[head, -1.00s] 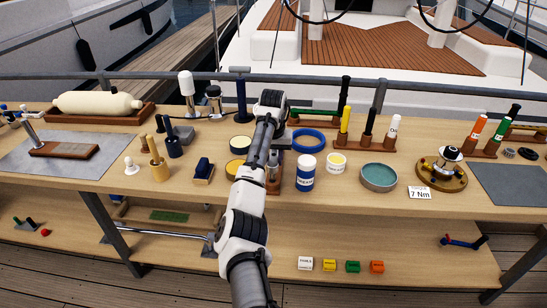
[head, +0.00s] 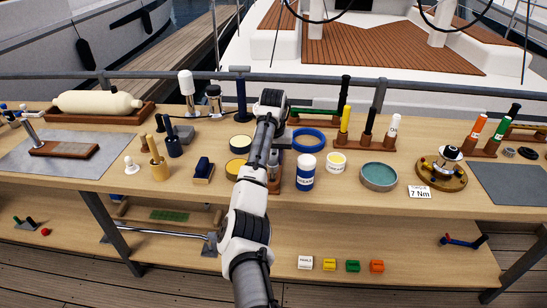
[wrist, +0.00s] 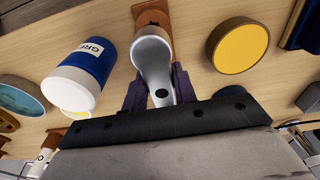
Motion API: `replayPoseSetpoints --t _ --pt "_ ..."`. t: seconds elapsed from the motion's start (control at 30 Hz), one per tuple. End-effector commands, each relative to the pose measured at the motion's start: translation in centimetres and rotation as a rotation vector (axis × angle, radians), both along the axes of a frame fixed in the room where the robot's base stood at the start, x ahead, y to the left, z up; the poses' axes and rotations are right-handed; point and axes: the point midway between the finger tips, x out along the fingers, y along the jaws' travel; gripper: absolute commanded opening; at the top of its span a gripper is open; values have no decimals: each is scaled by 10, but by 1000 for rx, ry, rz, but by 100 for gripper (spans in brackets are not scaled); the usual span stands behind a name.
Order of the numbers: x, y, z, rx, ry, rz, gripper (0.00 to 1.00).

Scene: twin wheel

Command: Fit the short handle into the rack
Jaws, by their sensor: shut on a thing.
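In the wrist view my gripper (wrist: 160,92) is shut on a smooth silver-grey piece (wrist: 152,55) with a rounded end and a dark hole. I cannot tell for sure that it is the short handle. A narrow brown wooden piece (wrist: 152,14) lies just beyond it; whether they touch is unclear. In the head view my arm hides most of the gripper and this spot. A brown wooden rack (head: 364,146) stands right of centre with yellow, black and white-tipped upright handles. Another rack (head: 483,152) at the right holds orange and green handles.
A blue-and-white grease tub (head: 305,173) stands close to the right of my gripper in the head view. Round yellow-topped tins (head: 237,169) are close on the left.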

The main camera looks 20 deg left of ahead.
Motion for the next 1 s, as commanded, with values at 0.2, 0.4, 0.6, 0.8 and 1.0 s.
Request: replayPoseSetpoints --t 0.2,0.4,0.6,0.8,1.0 --pt "0 0 -2 0 -2 0 0" --pt "0 0 -7 -1 -2 0 0" --pt "0 0 -12 0 -2 -1 0" --pt "0 0 -17 0 -2 0 0" --pt "0 0 -22 0 -1 0 0"
